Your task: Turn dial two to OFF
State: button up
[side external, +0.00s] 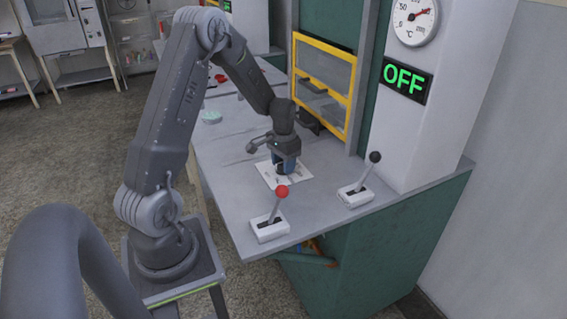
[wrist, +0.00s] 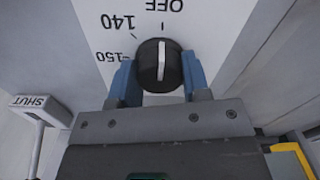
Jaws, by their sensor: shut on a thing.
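The dial is a black round knob (wrist: 158,66) with a white pointer line, on a white plate (wrist: 220,25) marked OFF, 140 and 150. The line points up the wrist view, in line with the tick at OFF. My gripper (wrist: 160,78) has its blue fingers on both sides of the knob and is shut on it. In the side view my gripper (side external: 285,167) points down over the white plate (side external: 297,182) on the bench and hides the knob. A display (side external: 404,79) on the white column reads OFF in green.
A red-knobbed lever (side external: 270,218) and a black-knobbed lever (side external: 359,188) stand on the bench near the plate. A yellow-framed window (side external: 323,82) is behind my wrist. A round gauge (side external: 413,22) is above the display. The bench to the left is mostly clear.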

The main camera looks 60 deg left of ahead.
jog(key=o, duration=0.9)
jog(key=shift+o, duration=0.2)
notch_tip(320, 180, up, 14)
jog(key=s+d+r+m+t, duration=0.15)
jog(key=s+d+r, duration=0.3)
jog(key=d, duration=0.55)
jog(key=s+d+r+m+t, duration=0.15)
jog(key=s+d+r, duration=0.3)
jog(key=d, duration=0.55)
jog(key=s+d+t, duration=0.2)
jog(key=s+d, duration=0.3)
jog(key=s, duration=0.1)
jog(key=shift+s+d+t, duration=0.2)
jog(key=shift+s+t, duration=0.1)
jog(key=shift+s, duration=0.1)
